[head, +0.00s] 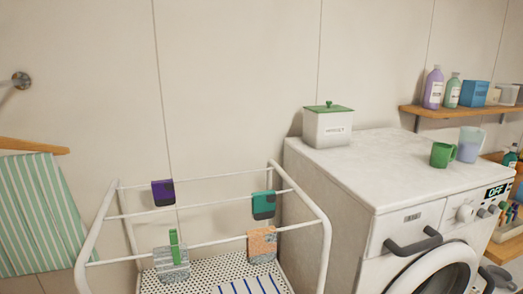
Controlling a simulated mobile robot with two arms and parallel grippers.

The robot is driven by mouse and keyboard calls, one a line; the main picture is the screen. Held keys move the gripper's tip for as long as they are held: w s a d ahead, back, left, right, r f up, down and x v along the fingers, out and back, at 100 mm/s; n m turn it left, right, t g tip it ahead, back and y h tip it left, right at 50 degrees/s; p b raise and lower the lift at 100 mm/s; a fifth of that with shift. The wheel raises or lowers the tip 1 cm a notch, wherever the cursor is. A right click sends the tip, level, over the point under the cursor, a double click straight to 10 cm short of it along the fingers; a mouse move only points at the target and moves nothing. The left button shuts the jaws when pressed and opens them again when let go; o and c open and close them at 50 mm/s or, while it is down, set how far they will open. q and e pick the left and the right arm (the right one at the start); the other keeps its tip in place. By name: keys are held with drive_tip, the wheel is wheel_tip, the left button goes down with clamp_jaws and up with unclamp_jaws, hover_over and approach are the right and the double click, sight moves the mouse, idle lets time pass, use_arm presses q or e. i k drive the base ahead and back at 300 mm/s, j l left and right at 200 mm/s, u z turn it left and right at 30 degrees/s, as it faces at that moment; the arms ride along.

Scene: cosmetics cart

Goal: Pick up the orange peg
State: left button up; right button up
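I cannot clearly make out an orange peg. A speckled orange cloth-like piece (262,247) hangs at the lower front bar of the white drying rack (325,235). Small upright coloured items (505,212), some orange-looking, stand at the right edge beside the washing machine; they are too small to tell if they are pegs. A slim green peg (174,247) sits upright on a grey piece (171,266) on the rack. Neither of my grippers is in view.
Purple (163,192) and teal (263,205) pieces hang on the rack's upper bars. The washing machine (380,165) carries a lidded white box (328,127), a green mug (442,155) and a translucent jug (470,144). Bottles (433,90) stand on a wall shelf (450,111). A striped towel (40,215) hangs left.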

sight(502, 217)
drive_tip(key=z, duration=1.55)
